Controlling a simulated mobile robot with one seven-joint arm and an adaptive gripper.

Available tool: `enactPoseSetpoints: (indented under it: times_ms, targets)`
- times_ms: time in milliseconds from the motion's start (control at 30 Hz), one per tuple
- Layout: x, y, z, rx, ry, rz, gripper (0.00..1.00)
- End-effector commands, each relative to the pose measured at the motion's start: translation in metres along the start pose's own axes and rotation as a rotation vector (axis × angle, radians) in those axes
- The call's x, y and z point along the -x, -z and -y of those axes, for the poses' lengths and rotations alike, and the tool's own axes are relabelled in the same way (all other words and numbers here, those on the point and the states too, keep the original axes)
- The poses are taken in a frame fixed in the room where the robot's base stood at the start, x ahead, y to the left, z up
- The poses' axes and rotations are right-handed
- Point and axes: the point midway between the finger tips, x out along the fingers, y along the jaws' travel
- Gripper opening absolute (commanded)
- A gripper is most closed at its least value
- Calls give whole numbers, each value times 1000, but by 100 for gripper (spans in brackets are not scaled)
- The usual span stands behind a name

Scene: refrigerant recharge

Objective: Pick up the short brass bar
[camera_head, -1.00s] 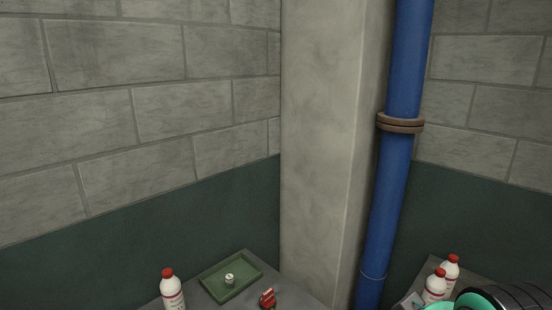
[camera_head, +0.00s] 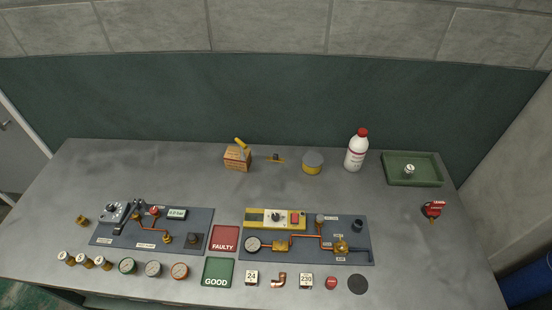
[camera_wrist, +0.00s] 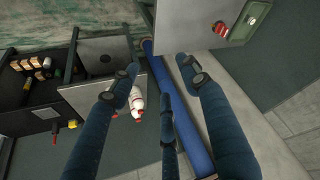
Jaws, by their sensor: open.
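A small brass-coloured bar (camera_head: 276,159) with a dark piece at its middle lies near the back of the grey workbench, between the small wooden box (camera_head: 237,160) and the round yellow tin (camera_head: 312,166). It looks like the short brass bar, but it is too small to be certain. I do not make it out in the wrist view.
A white bottle with red cap (camera_head: 356,150) and a green tray (camera_head: 399,181) stand at the back right. Two panels with gauges (camera_head: 160,236), (camera_head: 360,252) fill the middle. Red and green mats lie between and before them, and several gauges and fittings line the front.

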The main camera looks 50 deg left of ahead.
Motion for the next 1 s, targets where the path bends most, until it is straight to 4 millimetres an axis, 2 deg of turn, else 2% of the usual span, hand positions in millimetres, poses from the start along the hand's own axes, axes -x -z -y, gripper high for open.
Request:
enactPoseSetpoints:
  times_ms: [233,267,667,867,1000]
  targets:
    - [0,0,0,0,0,0,46]
    - [0,0,0,0,0,0,41]
    - [0,3,2,3,2,1,41]
    - [-3,22,11,20,12,7,41]
    - [-8,48,25,42,24,13,41]
